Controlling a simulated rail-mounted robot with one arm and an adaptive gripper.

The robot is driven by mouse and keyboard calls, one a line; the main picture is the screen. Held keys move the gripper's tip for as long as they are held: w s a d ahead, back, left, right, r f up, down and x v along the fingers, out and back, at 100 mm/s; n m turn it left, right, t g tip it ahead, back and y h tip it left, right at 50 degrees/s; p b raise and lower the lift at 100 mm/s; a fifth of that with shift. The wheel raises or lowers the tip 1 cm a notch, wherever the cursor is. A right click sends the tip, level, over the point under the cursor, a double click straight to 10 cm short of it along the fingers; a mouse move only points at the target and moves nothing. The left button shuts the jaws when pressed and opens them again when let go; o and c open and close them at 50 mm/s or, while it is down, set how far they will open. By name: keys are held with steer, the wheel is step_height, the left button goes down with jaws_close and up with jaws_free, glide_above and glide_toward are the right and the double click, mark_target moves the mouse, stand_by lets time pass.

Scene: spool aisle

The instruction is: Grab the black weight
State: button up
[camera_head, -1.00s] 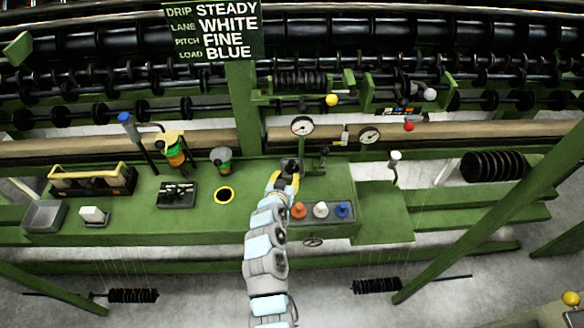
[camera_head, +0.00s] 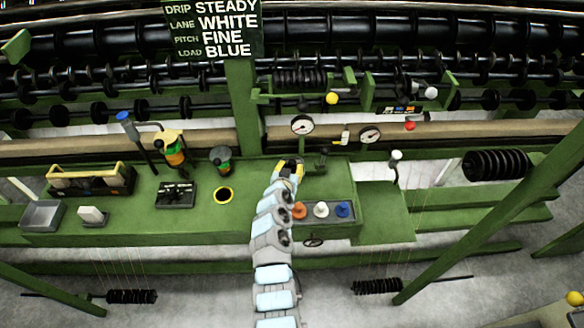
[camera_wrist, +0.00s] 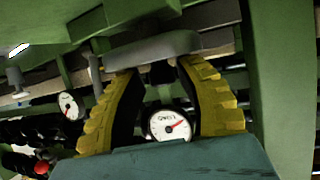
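My gripper (camera_head: 289,168) is at the back of the green bench, below the left gauge. In the wrist view its two yellow fingers (camera_wrist: 162,75) stand apart, with a gap through which a white gauge shows. A grey bar (camera_wrist: 150,50) crosses at the fingertips; I cannot tell whether they touch it. I cannot make out the black weight for certain; a dark piece seen earlier at the fingertips is now mostly hidden by my gripper. A stack of black discs (camera_head: 496,165) hangs at the right, well away from my gripper.
Orange (camera_head: 299,211), white (camera_head: 321,209) and blue (camera_head: 342,209) knobbed pieces sit in a tray right of my arm. Gauges (camera_head: 302,125) and a green fitting (camera_head: 321,160) stand close by. A green post (camera_head: 246,110) rises behind.

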steer(key=shift+w+d+f+b, duration=0.1)
steer(key=shift+w+b, duration=0.1)
steer(key=shift+w, duration=0.15)
steer(key=shift+w+d+f+b, duration=0.1)
steer(key=shift+w+b, duration=0.05)
steer(key=shift+w, duration=0.2)
steer(key=shift+w+f, duration=0.25)
steer(key=shift+w, duration=0.15)
jaws_close()
steer(key=shift+w+r, duration=0.1)
